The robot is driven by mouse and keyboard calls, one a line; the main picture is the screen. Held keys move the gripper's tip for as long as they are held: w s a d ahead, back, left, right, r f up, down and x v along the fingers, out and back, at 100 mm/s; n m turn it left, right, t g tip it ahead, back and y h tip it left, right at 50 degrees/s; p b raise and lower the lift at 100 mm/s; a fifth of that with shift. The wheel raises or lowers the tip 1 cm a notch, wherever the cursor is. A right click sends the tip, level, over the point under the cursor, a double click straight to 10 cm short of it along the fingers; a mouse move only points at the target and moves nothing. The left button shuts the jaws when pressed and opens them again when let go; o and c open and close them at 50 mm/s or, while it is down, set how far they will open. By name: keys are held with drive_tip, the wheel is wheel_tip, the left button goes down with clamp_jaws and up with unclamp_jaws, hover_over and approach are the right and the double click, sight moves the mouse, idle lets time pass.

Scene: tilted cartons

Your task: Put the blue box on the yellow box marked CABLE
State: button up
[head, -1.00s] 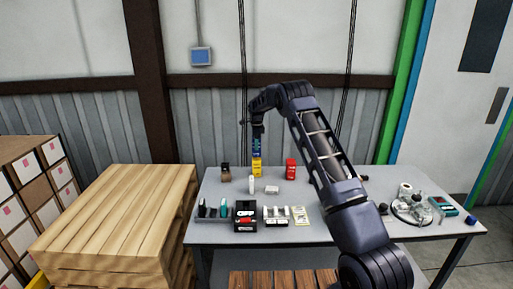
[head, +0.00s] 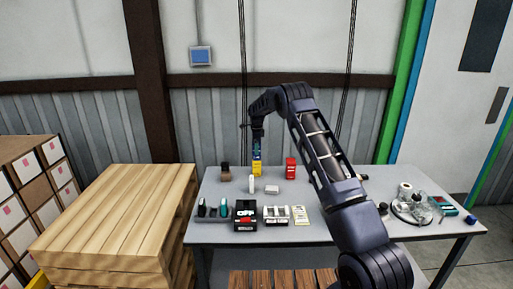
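The yellow box (head: 257,170) stands upright near the back of the grey table. The blue box (head: 257,154) is directly above it and looks in line with it; any gap between the two is too small to make out. My gripper (head: 257,143) points down from above, with its fingers at the top of the blue box. The fingers are small and dark, so I cannot tell whether they grip the box or are open around it. The CABLE marking is too small to read.
A red box (head: 291,168) stands to the right and a dark brown item (head: 225,173) to the left. A white upright item (head: 251,184) and a pale block (head: 272,189) are in front. Trays and an OFF-marked box (head: 245,214) line the front edge.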

wheel_tip(320, 180, up, 12)
drive_tip(key=shift+d+r, duration=0.1)
drive_tip(key=shift+r, duration=0.15)
drive_tip(key=s+d+r+n+t, duration=0.1)
drive_tip(key=s+d+r+n, duration=0.2)
drive_tip(key=s+d+r, duration=0.55)
drive_tip(key=s+d+r+n+t, duration=0.1)
drive_tip(key=s+d+r+n, duration=0.2)
drive_tip(key=s+d+r, duration=0.6)
drive_tip(key=s+d+r+n, duration=0.1)
drive_tip(key=s+r+n, duration=0.1)
drive_tip(key=s, duration=0.5)
drive_tip(key=s+d+r+n+t, duration=0.1)
drive_tip(key=s+r, duration=0.2)
drive_tip(key=s, duration=0.4)
drive_tip(key=s+d+r+n, duration=0.2)
drive_tip(key=s, duration=0.5)
drive_tip(key=s+d+f+n, duration=0.2)
drive_tip(key=s+f+n, duration=0.1)
drive_tip(key=s, duration=1)
drive_tip(key=s+d+f+n+t, duration=0.1)
drive_tip(key=s+f+n, duration=0.3)
drive_tip(key=s, duration=0.9)
wheel_tip(320, 180, down, 2)
drive_tip(key=shift+s+d+f+t, duration=0.25)
drive_tip(key=shift+s+d+t, duration=0.05)
drive_tip(key=shift+d, duration=0.35)
